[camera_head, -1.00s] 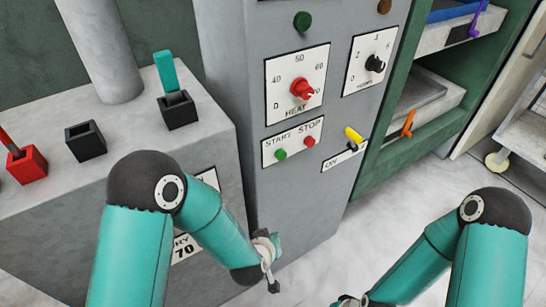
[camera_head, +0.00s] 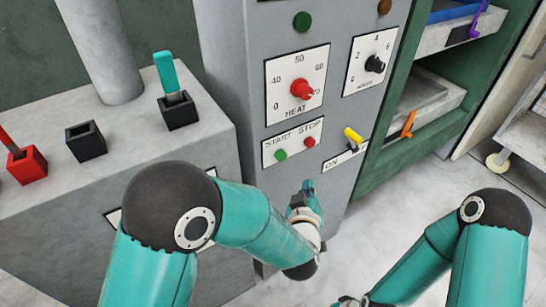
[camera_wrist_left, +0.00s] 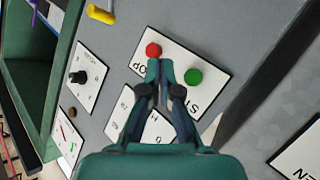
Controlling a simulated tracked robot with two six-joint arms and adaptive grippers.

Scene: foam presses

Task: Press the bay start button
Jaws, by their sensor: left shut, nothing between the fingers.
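The green start button (camera_head: 281,155) sits on a white START/STOP plate (camera_head: 292,148) on the grey cabinet, with the red stop button (camera_head: 309,142) to its right. My left gripper (camera_head: 308,186) is shut and empty, below the plate in the head view. In the left wrist view its closed fingertips (camera_wrist_left: 160,66) overlap the plate, between the red stop button (camera_wrist_left: 153,50) and the green start button (camera_wrist_left: 193,76). I cannot tell how far they are from the panel. My right gripper (camera_head: 348,301) is at the bottom edge, mostly cut off.
Above the plate is a red HEAT dial (camera_head: 302,90); a black dial (camera_head: 375,64) is at its right. A yellow switch (camera_head: 352,134) sits right of the stop button. A grey bench with a teal lever (camera_head: 165,75) stands left. Green shelving is on the right.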

